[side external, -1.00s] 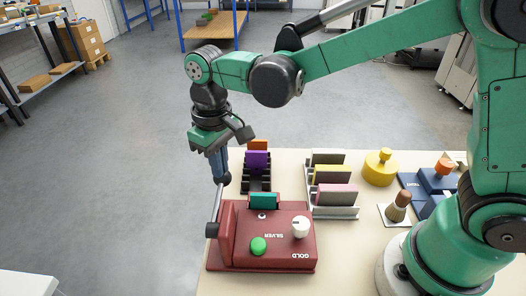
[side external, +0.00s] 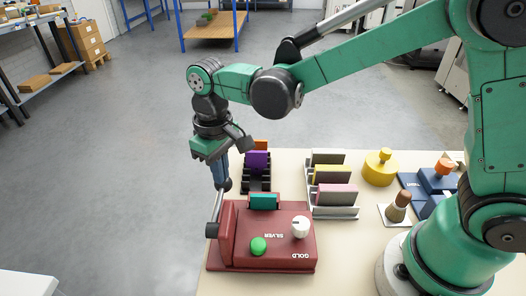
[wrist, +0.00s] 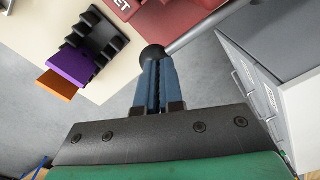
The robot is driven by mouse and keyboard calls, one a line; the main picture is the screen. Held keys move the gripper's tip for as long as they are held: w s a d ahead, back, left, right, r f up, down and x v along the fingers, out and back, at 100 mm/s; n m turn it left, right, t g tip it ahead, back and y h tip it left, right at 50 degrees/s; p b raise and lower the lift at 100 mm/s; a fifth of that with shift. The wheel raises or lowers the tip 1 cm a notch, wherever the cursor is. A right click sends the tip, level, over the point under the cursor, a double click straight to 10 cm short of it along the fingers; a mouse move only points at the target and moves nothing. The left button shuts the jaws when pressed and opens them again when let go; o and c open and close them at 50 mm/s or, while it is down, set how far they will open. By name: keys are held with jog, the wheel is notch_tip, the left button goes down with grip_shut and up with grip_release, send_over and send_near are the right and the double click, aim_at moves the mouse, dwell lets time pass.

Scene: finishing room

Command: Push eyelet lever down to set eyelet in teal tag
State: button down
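The dark red eyelet press (side external: 285,265) stands at the near left of the table. Its grey lever (side external: 216,207) rises at the press's left side and ends in a black knob (side external: 223,185). The teal tag (side external: 263,201) stands upright at the back of the press; its eyelet cannot be made out. My gripper (side external: 221,180) points down with its blue fingers at the knob. In the wrist view the fingers (wrist: 155,68) are close together, and their tips meet the knob (wrist: 153,56). The knob appears at the tips, not between the fingers.
A black rack (side external: 257,185) with purple and orange tags stands behind the press. A grey rack (side external: 335,211) with several tags is to its right. A white knob (side external: 301,227) and a green button (side external: 258,245) are on the press. Left of the table is open floor.

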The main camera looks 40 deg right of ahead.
notch_tip(320, 180, up, 9)
jog(key=shift+s+a, duration=0.2)
dwell(0.7)
notch_tip(320, 180, up, 4)
dwell(0.6)
jog(key=shift+d, duration=0.1)
jog(key=s+d+f+m+t, duration=0.1)
jog(key=s+d+f+t, duration=0.2)
jog(key=d, duration=0.3)
jog(key=s+d+f+m+t, duration=0.2)
jog(key=s+d+f+t, duration=0.2)
jog(key=d, duration=0.2)
jog(key=shift+s+d, duration=0.15)
jog(key=shift+d, duration=0.15)
